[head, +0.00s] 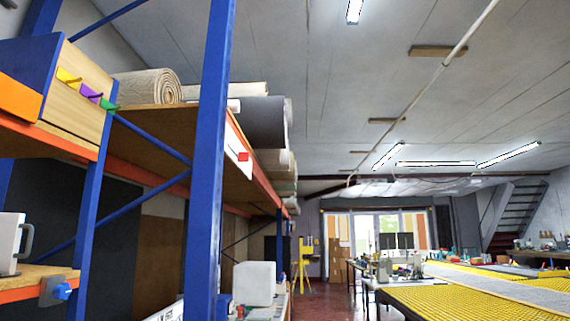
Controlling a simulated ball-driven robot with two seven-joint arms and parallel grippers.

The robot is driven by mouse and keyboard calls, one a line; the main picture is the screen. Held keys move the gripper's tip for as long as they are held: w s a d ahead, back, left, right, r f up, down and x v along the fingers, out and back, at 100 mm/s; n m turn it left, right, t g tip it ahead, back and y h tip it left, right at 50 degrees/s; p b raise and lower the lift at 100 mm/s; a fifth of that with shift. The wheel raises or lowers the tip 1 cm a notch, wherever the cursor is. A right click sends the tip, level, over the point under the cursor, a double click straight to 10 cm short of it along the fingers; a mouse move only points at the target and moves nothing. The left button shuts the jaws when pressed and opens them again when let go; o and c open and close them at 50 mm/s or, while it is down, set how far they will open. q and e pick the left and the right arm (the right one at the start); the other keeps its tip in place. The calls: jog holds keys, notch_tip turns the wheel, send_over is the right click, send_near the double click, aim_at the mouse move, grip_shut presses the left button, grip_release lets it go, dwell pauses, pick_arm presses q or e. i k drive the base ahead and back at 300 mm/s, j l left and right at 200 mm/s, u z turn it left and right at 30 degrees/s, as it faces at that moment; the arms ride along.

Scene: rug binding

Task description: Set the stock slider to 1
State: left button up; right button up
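A white strip (232,147) is fixed to the front edge of the upper shelf, just right of the blue upright. A small red block (243,157) sits on it toward its right, lower end. This looks like the stock slider, but any numbers on it are too small to read. Neither of my grippers is in the head view.
A blue rack upright (209,160) stands close in front. Rolled rugs (148,88) lie on the upper shelf. Yellow, purple and green hooks (90,93) are on a wooden box at left. A blue knob (62,291) is below. Yellow-topped tables (450,300) stand right; an aisle (325,300) runs between.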

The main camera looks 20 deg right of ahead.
aim_at(243, 156)
jog(key=i+l+z, duration=0.15)
jog(key=i, duration=0.5)
jog(key=i+l+z, duration=0.2)
jog(key=i, duration=0.45)
